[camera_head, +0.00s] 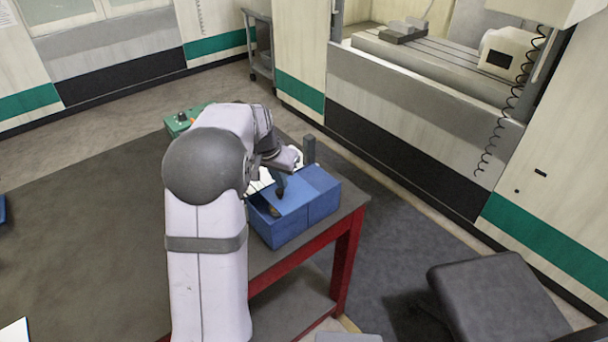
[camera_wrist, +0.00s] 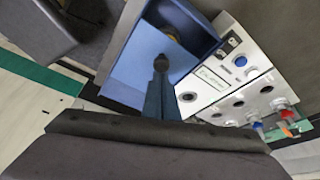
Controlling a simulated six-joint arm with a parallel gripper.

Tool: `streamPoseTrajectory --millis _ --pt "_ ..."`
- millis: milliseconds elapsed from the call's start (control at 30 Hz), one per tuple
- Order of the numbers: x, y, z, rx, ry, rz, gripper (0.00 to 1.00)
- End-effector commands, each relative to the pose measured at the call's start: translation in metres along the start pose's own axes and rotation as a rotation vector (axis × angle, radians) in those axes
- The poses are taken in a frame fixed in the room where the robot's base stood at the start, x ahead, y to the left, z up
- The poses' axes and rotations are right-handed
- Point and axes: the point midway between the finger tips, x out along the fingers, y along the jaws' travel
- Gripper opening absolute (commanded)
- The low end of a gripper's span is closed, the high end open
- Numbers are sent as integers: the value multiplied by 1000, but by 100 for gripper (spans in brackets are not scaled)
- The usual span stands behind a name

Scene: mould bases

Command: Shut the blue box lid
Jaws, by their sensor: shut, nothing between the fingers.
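The blue box (camera_head: 283,230) stands at the table's right corner in the head view. Its left part looks open, with a small brownish thing inside; a flat blue panel (camera_head: 320,188), perhaps the lid, covers the right part. I cannot tell the lid's exact angle. My gripper (camera_head: 280,192) points down over the box, its fingers shut and empty. I cannot tell whether the fingertips touch the box.
The table (camera_head: 90,220) has wide free room to the left. A green box (camera_head: 178,122) lies behind my arm. A white panel with knobs and buttons (camera_wrist: 207,82) is close beside the blue box. A dark seat (camera_head: 490,295) stands on the floor at right.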

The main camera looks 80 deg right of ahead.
Motion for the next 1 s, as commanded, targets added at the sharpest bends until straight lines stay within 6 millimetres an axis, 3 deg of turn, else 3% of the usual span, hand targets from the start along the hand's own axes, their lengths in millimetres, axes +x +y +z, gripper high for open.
streamPoseTrajectory --millis 100,300,767,1000 --pt "-4 -13 24 -3 0 -1 0" --pt "-13 -21 42 0 -2 1 0" --pt "-13 -21 43 1 -12 3 0" --pt "-13 -20 26 2 -8 3 0"
